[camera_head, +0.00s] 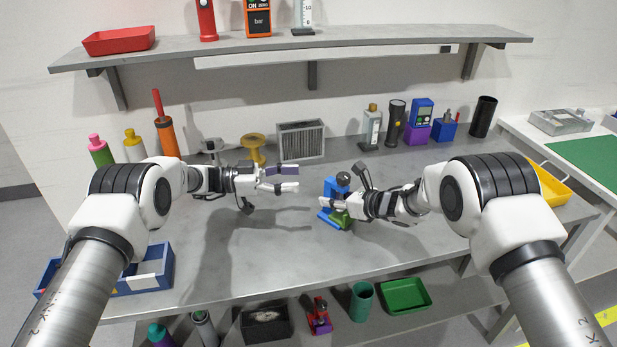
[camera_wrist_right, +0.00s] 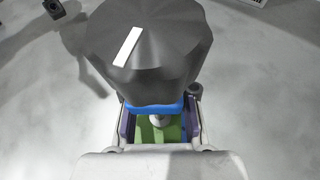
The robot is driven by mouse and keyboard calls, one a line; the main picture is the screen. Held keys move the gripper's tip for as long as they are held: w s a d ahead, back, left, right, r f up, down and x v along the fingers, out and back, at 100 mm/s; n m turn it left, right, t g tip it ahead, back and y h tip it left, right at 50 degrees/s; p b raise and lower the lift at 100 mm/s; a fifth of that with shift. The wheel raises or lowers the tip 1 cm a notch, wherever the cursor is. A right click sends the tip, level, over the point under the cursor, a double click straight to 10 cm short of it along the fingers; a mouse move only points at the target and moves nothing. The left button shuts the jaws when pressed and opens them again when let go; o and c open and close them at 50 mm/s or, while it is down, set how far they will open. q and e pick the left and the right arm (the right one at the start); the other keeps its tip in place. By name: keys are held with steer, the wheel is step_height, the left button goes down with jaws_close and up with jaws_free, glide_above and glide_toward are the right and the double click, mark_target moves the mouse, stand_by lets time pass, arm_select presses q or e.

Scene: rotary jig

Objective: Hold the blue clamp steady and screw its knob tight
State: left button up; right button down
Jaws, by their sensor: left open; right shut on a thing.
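The blue clamp (camera_head: 331,188) stands on the grey workbench, with a green part (camera_head: 341,218) low on its front. Its dark round knob (camera_head: 343,179) is on top. In the right wrist view the knob (camera_wrist_right: 150,50) fills the upper middle, with a white mark on its top. My right gripper (camera_head: 335,204) comes in from the right and is shut on the clamp's body below the knob. In the right wrist view its fingers flank the blue and green body, whose lower part is partly hidden. My left gripper (camera_head: 290,178) is open and empty, left of the clamp and apart from it.
Behind stand a yellow spool-like object (camera_head: 254,148) and a grey vented box (camera_head: 301,140). Several bottles and tools line the back wall. A blue bin (camera_head: 150,272) sits at front left, a yellow tray (camera_head: 550,185) at right. Bench around the clamp is clear.

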mark_target(344, 175)
arm_select(q)
steer(key=d+t, duration=0.1)
steer(key=d, duration=0.3)
steer(key=w+d+n+t, duration=0.1)
steer(key=d, duration=0.3)
steer(key=d+n+t+y, duration=0.1)
steer(key=d+t, duration=0.1)
steer(key=d, duration=0.2)
steer(key=shift+w+d+r, duration=0.2)
steer(key=shift+w+d, duration=0.1)
steer(key=shift+d, duration=0.1)
steer(key=shift+c, duration=0.3)
jaws_close()
